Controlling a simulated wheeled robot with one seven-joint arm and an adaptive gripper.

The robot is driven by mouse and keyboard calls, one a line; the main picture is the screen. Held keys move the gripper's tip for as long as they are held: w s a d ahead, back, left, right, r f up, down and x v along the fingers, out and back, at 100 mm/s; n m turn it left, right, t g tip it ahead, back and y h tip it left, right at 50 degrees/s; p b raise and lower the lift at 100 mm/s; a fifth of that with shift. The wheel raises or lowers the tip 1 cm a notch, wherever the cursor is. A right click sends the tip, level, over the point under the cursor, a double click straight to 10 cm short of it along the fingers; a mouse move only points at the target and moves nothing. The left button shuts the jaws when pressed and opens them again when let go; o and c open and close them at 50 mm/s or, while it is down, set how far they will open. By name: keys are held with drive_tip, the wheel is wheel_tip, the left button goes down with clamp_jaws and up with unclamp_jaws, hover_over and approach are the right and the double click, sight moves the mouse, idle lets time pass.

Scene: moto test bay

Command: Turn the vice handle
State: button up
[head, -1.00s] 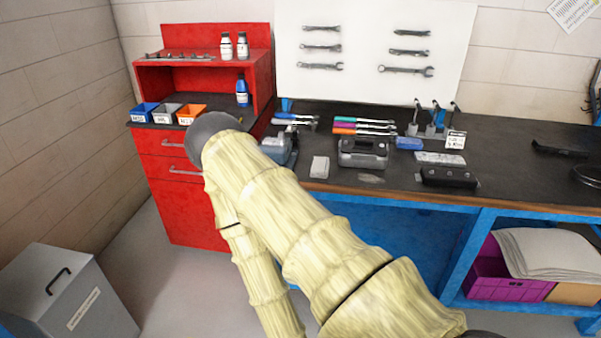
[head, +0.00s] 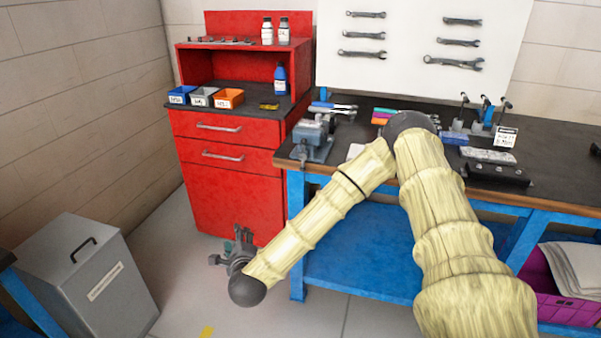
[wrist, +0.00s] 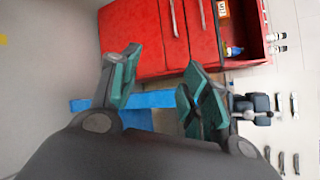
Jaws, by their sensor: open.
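The vice (head: 312,138) is a grey-blue block mounted at the left front corner of the workbench in the head view. It also shows sideways at the right of the wrist view (wrist: 252,104), small and apart from my fingers. Its handle is too small to make out clearly. My gripper (head: 240,240) hangs low in front of the red cabinet, below and left of the vice. In the wrist view its two green-padded fingers (wrist: 158,88) stand wide apart with nothing between them.
The red cabinet (head: 230,185) stands left of the blue-framed workbench (head: 350,235). A grey bin (head: 85,275) is at the lower left. Several small boxes (head: 205,97) sit on the cabinet. Wrenches (head: 452,62) hang on the white board. Tools crowd the bench right of the vice.

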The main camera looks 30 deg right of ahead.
drive_tip(key=w+d+r+m+h+b, duration=0.2)
drive_tip(key=w+d+r+m+h, duration=0.15)
drive_tip(key=d+r+m, duration=0.45)
drive_tip(key=m+g+h+b, duration=0.1)
drive_tip(key=m+g+h, duration=0.2)
drive_tip(key=m+h, duration=0.4)
approach(303, 157)
drive_tip(key=shift+m+y, duration=0.35)
drive_tip(key=shift+m, duration=0.05)
drive_tip(key=p+x, duration=0.1)
drive_tip(key=x, duration=0.3)
drive_tip(key=p+x, duration=0.1)
drive_tip(key=x, duration=0.4)
drive_tip(key=shift+s+r, duration=0.1)
drive_tip(key=shift+r, duration=0.15)
drive_tip(key=shift+c, duration=0.3)
